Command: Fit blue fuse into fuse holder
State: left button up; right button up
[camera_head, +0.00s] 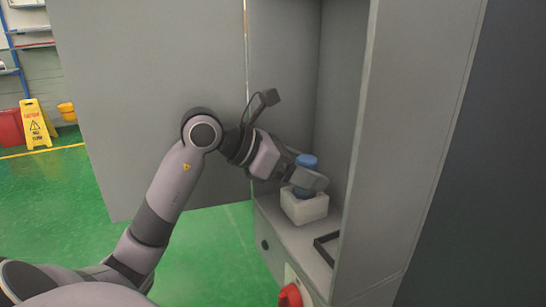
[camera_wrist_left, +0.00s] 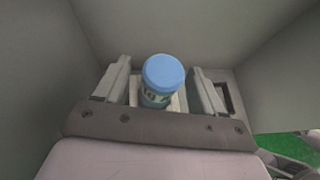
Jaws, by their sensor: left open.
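The blue fuse (camera_head: 307,162) stands upright in the white fuse holder (camera_head: 304,208) on the shelf of the grey cabinet. My left gripper (camera_head: 308,176) is at the fuse, its fingers on either side of it. In the left wrist view the fuse's round blue top (camera_wrist_left: 163,72) lies between the two open fingers of the left gripper (camera_wrist_left: 160,90), with a gap on each side. The holder's pale rim (camera_wrist_left: 178,104) shows around the fuse's lower part. How deep the fuse sits is hidden. My right gripper is out of view.
The cabinet's side wall (camera_head: 400,140) rises close to the right of my arm, and its open door (camera_head: 150,90) stands behind it. A black frame (camera_head: 327,247) lies on the shelf beside the holder. A red knob (camera_head: 290,296) is on the cabinet front below.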

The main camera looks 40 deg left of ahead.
pick_arm(q)
jog(key=b+v, duration=0.1)
jog(key=v, duration=0.9)
jog(key=shift+b, duration=0.35)
jog(key=shift+d, duration=0.1)
